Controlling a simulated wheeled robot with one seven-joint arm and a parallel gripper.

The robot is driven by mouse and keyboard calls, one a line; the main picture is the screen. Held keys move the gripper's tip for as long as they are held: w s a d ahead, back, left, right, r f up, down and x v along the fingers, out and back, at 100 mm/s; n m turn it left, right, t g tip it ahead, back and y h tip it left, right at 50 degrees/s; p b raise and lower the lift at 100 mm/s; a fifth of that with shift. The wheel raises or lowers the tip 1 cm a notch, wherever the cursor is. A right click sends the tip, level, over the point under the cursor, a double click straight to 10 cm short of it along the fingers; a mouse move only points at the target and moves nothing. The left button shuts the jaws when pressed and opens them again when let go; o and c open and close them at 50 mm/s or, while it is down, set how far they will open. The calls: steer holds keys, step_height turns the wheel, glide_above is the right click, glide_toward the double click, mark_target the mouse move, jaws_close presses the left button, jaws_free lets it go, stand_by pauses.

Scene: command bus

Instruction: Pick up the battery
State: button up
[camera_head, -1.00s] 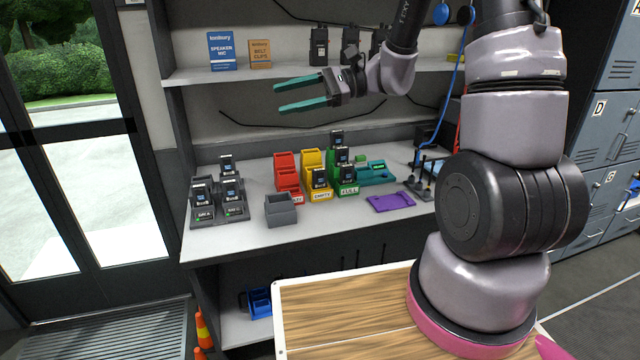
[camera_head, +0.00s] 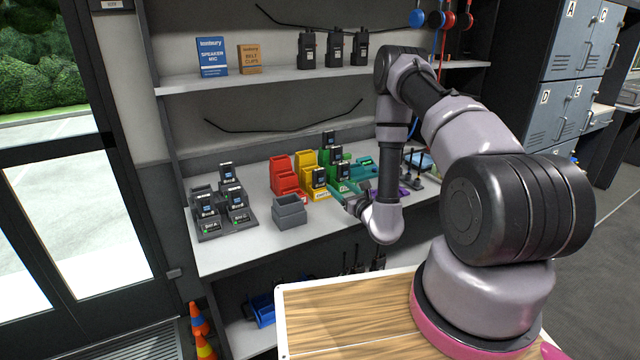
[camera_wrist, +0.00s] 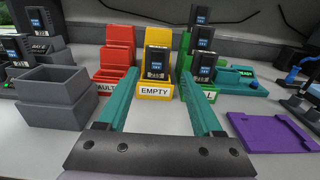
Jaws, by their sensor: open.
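Several black batteries with blue labels stand in holders on the bench. One battery (camera_wrist: 157,62) sits in the yellow bin marked EMPTY (camera_wrist: 154,91); it also shows in the head view (camera_head: 319,178). Others, such as the front battery (camera_wrist: 202,68), stand in the stepped green bin (camera_wrist: 189,88), whose label is partly covered by a finger. My gripper (camera_wrist: 160,76) is open and empty, with teal fingers spread. It points at the yellow bin, with the right finger in front of the green bin.
A red bin (camera_wrist: 117,55) stands left of the yellow one. A grey box (camera_wrist: 52,95) and charger docks with batteries (camera_head: 209,228) are further left. A purple tray (camera_wrist: 272,131) and a teal device (camera_wrist: 240,83) lie right. A shelf (camera_head: 240,80) hangs above.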

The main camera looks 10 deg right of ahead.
glide_toward(321, 174)
steer(key=w, duration=0.2)
steer(key=shift+a+x, duration=0.1)
steer(key=shift+x, duration=1.35)
steer(key=shift+a+x, duration=0.15)
steer(key=shift+x, duration=1.35)
steer(key=shift+s, duration=0.1)
jaws_close()
